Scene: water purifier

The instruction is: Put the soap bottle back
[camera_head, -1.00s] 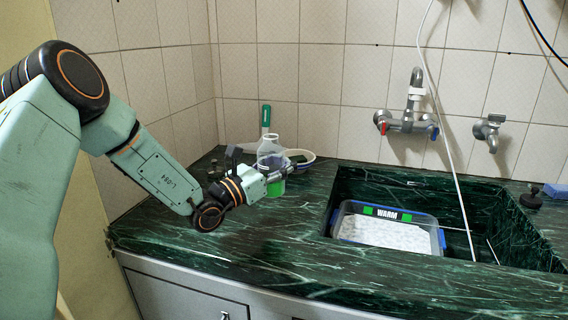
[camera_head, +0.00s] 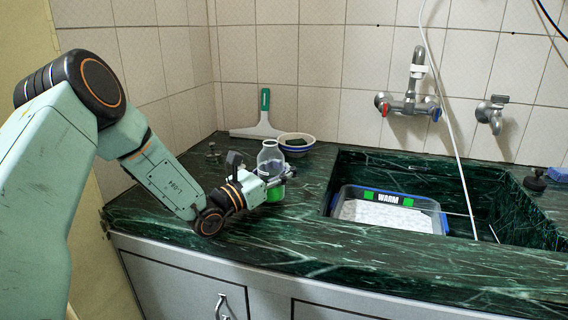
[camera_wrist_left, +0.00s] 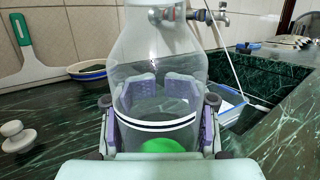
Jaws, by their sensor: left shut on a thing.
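The soap bottle (camera_head: 270,157) is clear, with green liquid at its bottom. It is upright over the dark green marble counter, left of the sink. My left gripper (camera_head: 275,180) is shut on its lower body. In the left wrist view the bottle (camera_wrist_left: 155,55) stands between the purple-grey finger pads of the left gripper (camera_wrist_left: 160,100), with the green liquid low down. I cannot tell whether its base touches the counter. My right gripper is not in view.
A green-and-white squeegee (camera_head: 264,118) leans at the back wall, with a small bowl (camera_head: 297,149) beside it. A clear tray labelled WARM (camera_head: 440,222) sits in the sink (camera_head: 500,200). Taps (camera_head: 410,105) are above. The counter front (camera_head: 300,240) is clear.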

